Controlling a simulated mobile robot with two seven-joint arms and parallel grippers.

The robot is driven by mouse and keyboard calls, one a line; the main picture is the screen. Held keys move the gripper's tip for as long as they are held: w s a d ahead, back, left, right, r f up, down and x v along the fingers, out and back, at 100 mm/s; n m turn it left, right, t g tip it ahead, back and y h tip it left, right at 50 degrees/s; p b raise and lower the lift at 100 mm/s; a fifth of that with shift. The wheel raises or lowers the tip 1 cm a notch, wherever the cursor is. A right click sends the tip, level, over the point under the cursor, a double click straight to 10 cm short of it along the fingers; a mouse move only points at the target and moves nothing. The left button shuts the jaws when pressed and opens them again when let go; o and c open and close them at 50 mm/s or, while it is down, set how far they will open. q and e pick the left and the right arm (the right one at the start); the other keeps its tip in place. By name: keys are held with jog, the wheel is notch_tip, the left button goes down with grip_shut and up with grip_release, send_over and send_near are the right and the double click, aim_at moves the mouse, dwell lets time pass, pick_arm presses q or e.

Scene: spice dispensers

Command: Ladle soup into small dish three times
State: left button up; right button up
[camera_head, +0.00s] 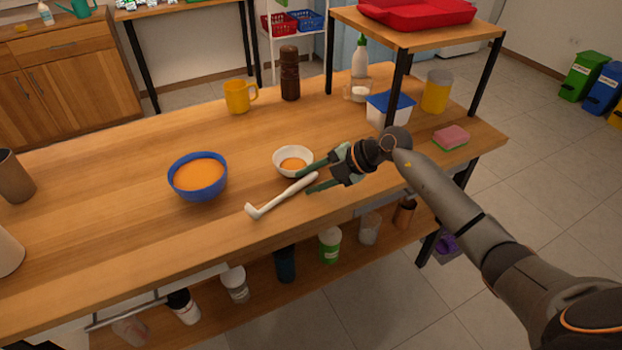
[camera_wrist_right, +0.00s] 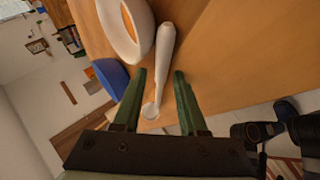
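A white ladle (camera_head: 280,197) lies on the wooden table, its bowl end toward the front left. A small white dish (camera_head: 279,156) with some orange soup inside stands just behind it. A blue bowl (camera_head: 198,196) of orange soup stands to the left. My right gripper (camera_head: 306,181) is open, with its green fingers either side of the ladle's handle end. In the right wrist view, the ladle (camera_wrist_right: 165,50) shows between the separated fingertips (camera_wrist_right: 160,73), with the dish (camera_wrist_right: 144,22) beside it. I cannot tell whether the fingers touch the handle. My left gripper is out of view.
A yellow mug (camera_head: 237,97) and a brown grinder (camera_head: 290,75) stand at the back. A raised shelf (camera_head: 425,45) with a red tray (camera_head: 415,12) stands at the back right. A sponge (camera_head: 451,138) lies near the right edge.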

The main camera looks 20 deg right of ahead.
jog(key=shift+o, duration=1.2)
jog(key=shift+f, duration=0.1)
jog(key=shift+s, duration=0.1)
